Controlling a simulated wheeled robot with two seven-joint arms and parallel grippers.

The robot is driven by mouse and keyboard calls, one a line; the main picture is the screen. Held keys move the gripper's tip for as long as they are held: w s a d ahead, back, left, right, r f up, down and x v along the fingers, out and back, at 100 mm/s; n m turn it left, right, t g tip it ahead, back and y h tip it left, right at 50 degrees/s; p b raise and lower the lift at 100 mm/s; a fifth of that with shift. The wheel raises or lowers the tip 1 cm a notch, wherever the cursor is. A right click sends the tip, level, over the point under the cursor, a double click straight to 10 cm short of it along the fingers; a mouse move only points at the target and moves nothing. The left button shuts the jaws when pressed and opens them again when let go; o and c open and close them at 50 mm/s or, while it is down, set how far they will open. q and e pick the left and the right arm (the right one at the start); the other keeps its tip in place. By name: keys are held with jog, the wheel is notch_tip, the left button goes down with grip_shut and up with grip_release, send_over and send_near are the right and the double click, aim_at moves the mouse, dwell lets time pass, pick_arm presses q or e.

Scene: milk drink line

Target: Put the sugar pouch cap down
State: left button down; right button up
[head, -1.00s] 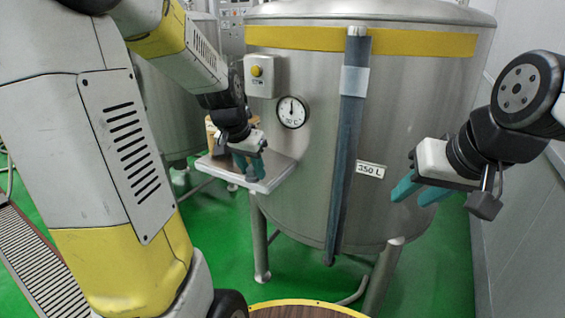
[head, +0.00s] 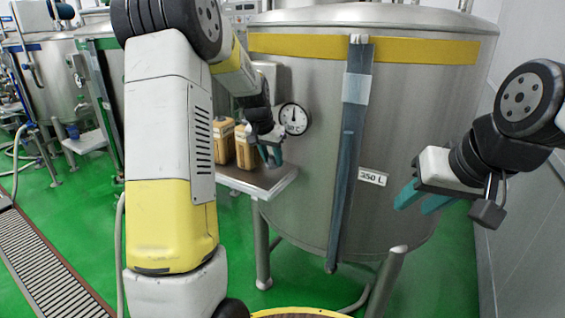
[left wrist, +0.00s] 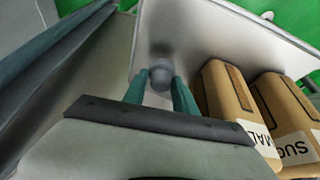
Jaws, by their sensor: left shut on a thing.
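My left gripper (head: 270,153) is over the front part of the metal shelf (head: 272,191) on the tank. In the left wrist view its teal fingers (left wrist: 163,84) are closed around a small grey round cap (left wrist: 160,73). The pale shelf surface (left wrist: 205,28) lies behind the cap; I cannot tell whether they touch. The sugar pouch (left wrist: 288,110), a tan carton-like pack with a partly visible "SUG" label, stands at the right of that view. In the head view it is the left pack (head: 222,141). My right gripper (head: 421,196) is open and empty before the tank's right side.
A second tan pouch (left wrist: 229,92), its label partly hidden, stands between the sugar pouch and my left fingers. The steel tank (head: 310,185) has a dial (head: 294,119) and a vertical tube (head: 346,165) close to the shelf. The shelf's front right part is clear.

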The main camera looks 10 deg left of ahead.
pick_arm(q)
jog(key=shift+f, duration=1.05)
jog(key=shift+f, duration=0.2)
jog(key=c, duration=1)
grip_release()
